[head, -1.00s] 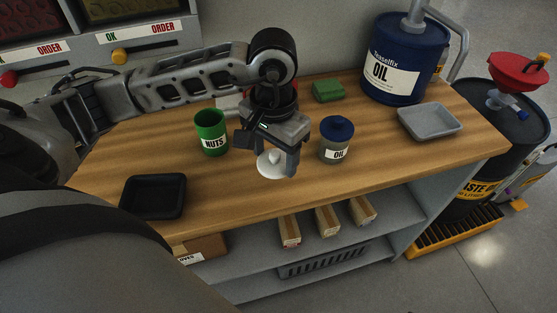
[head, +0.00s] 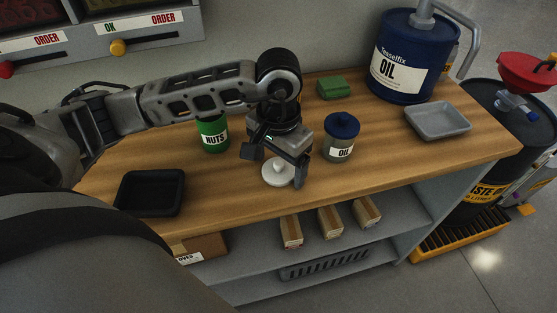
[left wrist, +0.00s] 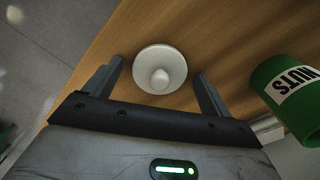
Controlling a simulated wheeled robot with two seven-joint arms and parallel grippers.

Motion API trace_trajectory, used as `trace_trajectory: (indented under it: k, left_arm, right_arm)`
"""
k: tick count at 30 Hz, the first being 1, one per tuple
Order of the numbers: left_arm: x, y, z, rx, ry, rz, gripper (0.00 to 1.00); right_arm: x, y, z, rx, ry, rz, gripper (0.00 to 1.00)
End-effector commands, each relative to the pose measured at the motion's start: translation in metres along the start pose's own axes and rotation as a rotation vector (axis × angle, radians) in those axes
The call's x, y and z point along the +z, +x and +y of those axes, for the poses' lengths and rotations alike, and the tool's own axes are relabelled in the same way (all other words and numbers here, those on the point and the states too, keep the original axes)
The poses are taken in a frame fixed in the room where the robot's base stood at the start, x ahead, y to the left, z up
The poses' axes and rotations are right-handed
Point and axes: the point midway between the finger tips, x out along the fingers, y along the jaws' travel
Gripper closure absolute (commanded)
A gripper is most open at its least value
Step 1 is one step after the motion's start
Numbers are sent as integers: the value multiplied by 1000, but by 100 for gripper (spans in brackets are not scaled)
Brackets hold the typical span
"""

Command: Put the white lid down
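The white lid (head: 277,174), a round disc with a knob on top, lies flat on the wooden bench top, knob up. In the left wrist view the lid (left wrist: 160,70) shows between the two fingers, with a gap on each side. My left gripper (head: 277,164) is open above and around the lid, and its fingers do not touch the knob. It also shows in the left wrist view (left wrist: 158,78). My right gripper is in neither view.
A green NUTS can (head: 213,136) stands left of the gripper and a small blue-lidded OIL jar (head: 340,140) close on the right. A black tray (head: 150,193), a grey tray (head: 437,121), a green block (head: 333,88) and a large OIL drum (head: 403,60) share the bench.

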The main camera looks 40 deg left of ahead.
Motion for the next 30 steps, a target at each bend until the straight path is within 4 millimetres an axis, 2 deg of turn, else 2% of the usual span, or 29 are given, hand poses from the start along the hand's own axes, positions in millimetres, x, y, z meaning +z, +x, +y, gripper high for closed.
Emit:
trace_trajectory:
  k: [4,8,18,22,30]
  left_arm:
    - [0,-3,0,0,0,0,17]
    - [-2,-15,0,0,-1,7,17]
    - [-2,-88,0,1,1,8,17]
    - [-1,-109,0,-1,0,5,17]
    - [0,-124,0,0,0,-1,17]
  right_arm:
    - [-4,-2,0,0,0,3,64]
    - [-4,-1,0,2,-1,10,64]
    - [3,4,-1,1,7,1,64]
    - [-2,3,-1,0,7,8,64]
    - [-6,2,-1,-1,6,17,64]
